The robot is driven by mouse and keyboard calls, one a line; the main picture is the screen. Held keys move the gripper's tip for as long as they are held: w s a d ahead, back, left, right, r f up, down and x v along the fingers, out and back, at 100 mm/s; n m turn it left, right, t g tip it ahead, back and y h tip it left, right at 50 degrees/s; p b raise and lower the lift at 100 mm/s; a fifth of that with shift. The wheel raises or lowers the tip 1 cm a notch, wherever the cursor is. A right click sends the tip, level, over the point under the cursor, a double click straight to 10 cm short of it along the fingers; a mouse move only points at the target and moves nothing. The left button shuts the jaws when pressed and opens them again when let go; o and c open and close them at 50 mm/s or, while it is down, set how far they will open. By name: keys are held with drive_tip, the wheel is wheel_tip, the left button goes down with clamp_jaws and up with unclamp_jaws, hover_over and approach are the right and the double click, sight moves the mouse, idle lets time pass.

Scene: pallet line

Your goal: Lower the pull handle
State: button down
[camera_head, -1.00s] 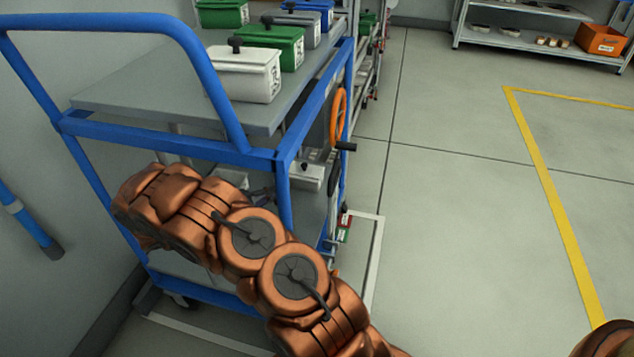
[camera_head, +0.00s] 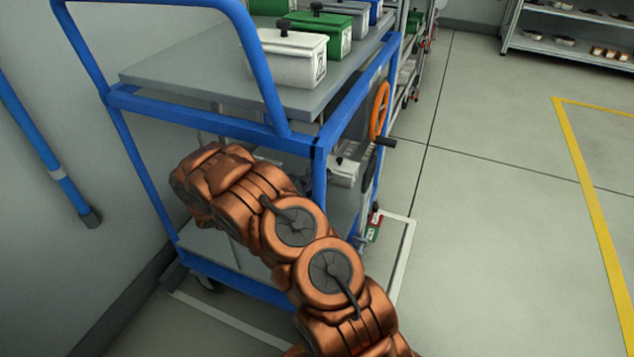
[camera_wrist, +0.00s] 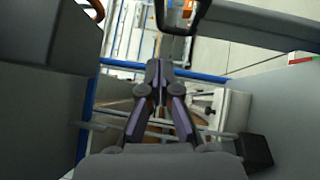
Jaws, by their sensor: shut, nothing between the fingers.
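A black U-shaped loop (camera_wrist: 178,28) shows at the top middle of the wrist view, beside a grey bar. It may be the pull handle, but I cannot tell for sure. My gripper (camera_wrist: 160,68) is shut and empty, with its fingertips pointing up the picture just below the loop. They look apart from it, though the depth is unclear. In the head view my copper-coloured arm reaches in front of the blue cart (camera_head: 210,121), and my gripper is hidden there. The cart has a tall blue bar handle (camera_head: 266,78) at its near end.
A white box (camera_head: 288,62) and green boxes (camera_head: 322,38) stand on the cart's top shelf. An orange handwheel (camera_head: 373,112) is at its right side. A blue pole (camera_head: 35,140) runs along the left wall. The floor (camera_head: 490,230) to the right is clear.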

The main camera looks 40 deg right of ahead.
drive_tip(key=s+d+r+b, duration=0.1)
drive_tip(key=s+d+b, duration=0.2)
drive_tip(key=s+d, duration=0.2)
drive_tip(key=shift+d+r, duration=0.3)
drive_tip(key=shift+d, duration=0.75)
drive_tip(key=shift+a, duration=0.1)
